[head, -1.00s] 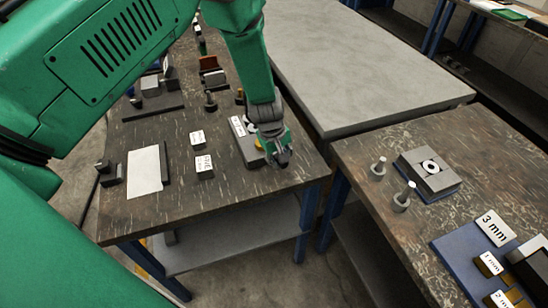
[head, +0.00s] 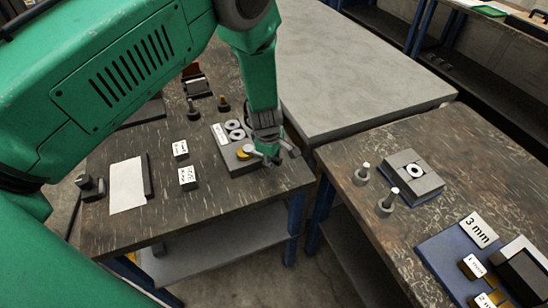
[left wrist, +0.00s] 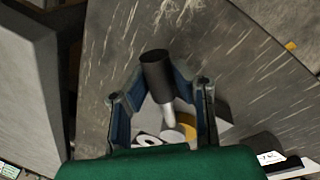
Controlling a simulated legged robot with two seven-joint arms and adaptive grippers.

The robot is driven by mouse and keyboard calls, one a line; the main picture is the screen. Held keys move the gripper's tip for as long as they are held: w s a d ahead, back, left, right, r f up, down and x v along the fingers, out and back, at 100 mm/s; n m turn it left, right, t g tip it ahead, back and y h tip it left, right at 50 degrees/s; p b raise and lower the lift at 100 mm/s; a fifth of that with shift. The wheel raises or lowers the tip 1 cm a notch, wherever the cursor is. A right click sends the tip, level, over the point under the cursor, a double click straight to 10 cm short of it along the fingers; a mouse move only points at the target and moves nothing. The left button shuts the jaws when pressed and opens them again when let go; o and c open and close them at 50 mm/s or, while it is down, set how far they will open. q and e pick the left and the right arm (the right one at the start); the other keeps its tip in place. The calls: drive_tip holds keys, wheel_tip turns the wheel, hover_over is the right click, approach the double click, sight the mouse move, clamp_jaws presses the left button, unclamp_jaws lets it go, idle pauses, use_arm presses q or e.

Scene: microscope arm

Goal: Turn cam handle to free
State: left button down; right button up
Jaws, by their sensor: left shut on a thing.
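My left gripper (head: 272,150) is at the right end of a grey block (head: 240,168) on the dark table. In the left wrist view its fingers (left wrist: 160,88) are shut on a handle with a dark cylindrical grip (left wrist: 155,70) and a pale, tapered shaft (left wrist: 168,115). I take this to be the cam handle. The block carries pale ring-shaped discs (head: 234,130) and a yellow round part (head: 243,153) beside the gripper. The handle's joint with the block is hard to make out. My right gripper is not in view.
Small labelled blocks (head: 188,178), a white sheet (head: 127,186) and dark posts (head: 193,109) stand left of the block. A grey table (head: 350,75) lies behind. A gap separates the right table (head: 350,205), which holds a square fixture (head: 413,177) and two pins.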

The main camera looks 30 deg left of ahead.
use_arm(q)
drive_tip(key=shift+w+r, duration=0.1)
drive_tip(key=shift+w, duration=0.05)
drive_tip(key=c, duration=1.3)
unclamp_jaws()
drive_tip(key=shift+c, duration=0.2)
wheel_tip(320, 180, up, 12)
drive_tip(key=s, duration=0.2)
drive_tip(key=shift+s, duration=0.3)
drive_tip(key=shift+f, duration=0.2)
